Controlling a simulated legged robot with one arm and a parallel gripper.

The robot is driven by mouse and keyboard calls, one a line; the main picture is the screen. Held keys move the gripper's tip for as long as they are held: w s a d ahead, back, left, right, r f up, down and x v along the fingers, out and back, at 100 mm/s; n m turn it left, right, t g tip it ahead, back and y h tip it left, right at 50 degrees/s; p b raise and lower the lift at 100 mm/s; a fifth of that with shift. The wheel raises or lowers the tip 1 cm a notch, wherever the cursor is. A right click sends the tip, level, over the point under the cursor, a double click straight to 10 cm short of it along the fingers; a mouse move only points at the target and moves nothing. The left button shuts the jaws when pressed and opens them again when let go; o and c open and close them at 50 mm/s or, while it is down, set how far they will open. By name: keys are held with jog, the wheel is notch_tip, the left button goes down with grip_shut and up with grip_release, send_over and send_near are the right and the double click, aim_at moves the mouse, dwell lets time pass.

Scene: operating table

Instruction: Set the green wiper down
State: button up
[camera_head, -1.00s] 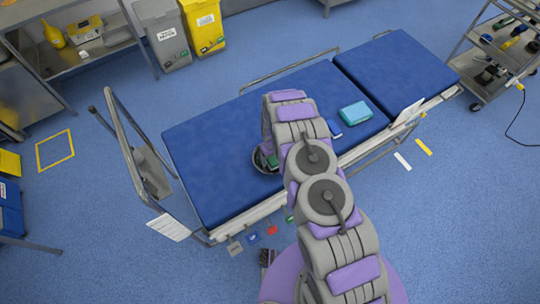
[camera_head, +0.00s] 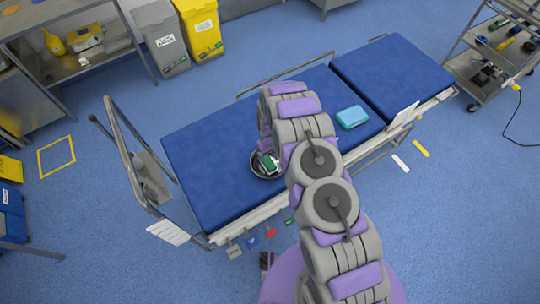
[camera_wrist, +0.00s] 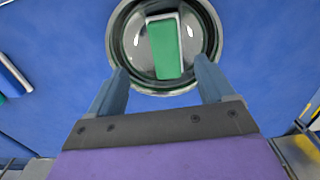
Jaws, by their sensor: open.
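The green wiper (camera_wrist: 164,47), a green block with a white edge, lies inside a round metal bowl (camera_wrist: 121,30) in the wrist view. In the head view the wiper (camera_head: 269,163) also shows in the bowl (camera_head: 255,173), on the blue table top. My gripper (camera_wrist: 161,67) is open and empty. Its two fingers point toward the near side of the bowl, one at each side of the wiper's near end, apart from it. In the head view my arm hides the gripper.
A turquoise box (camera_head: 352,117) lies on the blue operating table (camera_head: 205,165), right of my arm. A blue and white item (camera_wrist: 13,74) lies left of the bowl in the wrist view. A metal rail (camera_head: 125,150) stands at the table's left end. The table's left part is clear.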

jog(key=shift+a+r, duration=0.15)
jog(key=shift+r, duration=0.2)
jog(key=shift+a+f, duration=0.15)
jog(key=shift+a, duration=0.3)
jog(key=shift+d+r, duration=0.2)
jog(key=shift+d, duration=0.1)
jog(key=s+d+r+m, duration=0.1)
jog(key=s+d+r, duration=0.2)
jog(key=r, duration=0.7)
jog(key=s+d+r+m, duration=0.1)
jog(key=s+d+r, duration=0.15)
jog(key=r, duration=0.85)
jog(key=s+d+r+m, duration=0.15)
jog(key=s+r, duration=0.25)
jog(key=r, duration=0.6)
jog(key=s+d+r+m, duration=0.1)
jog(key=s+d+r, duration=0.2)
jog(key=s, duration=0.7)
jog(key=s+d+r+m+g+b, duration=0.1)
jog(key=s+d+r, duration=0.2)
jog(key=s+r, duration=0.3)
jog(key=s+d+r+m, duration=0.1)
jog(key=s+d+r, duration=0.2)
jog(key=s, duration=1.1)
notch_tip(320, 180, up, 2)
jog(key=shift+s+r+g+b, duration=0.2)
jog(key=shift+g+b, duration=0.1)
jog(key=shift+g, duration=0.1)
jog(key=shift+d, duration=0.1)
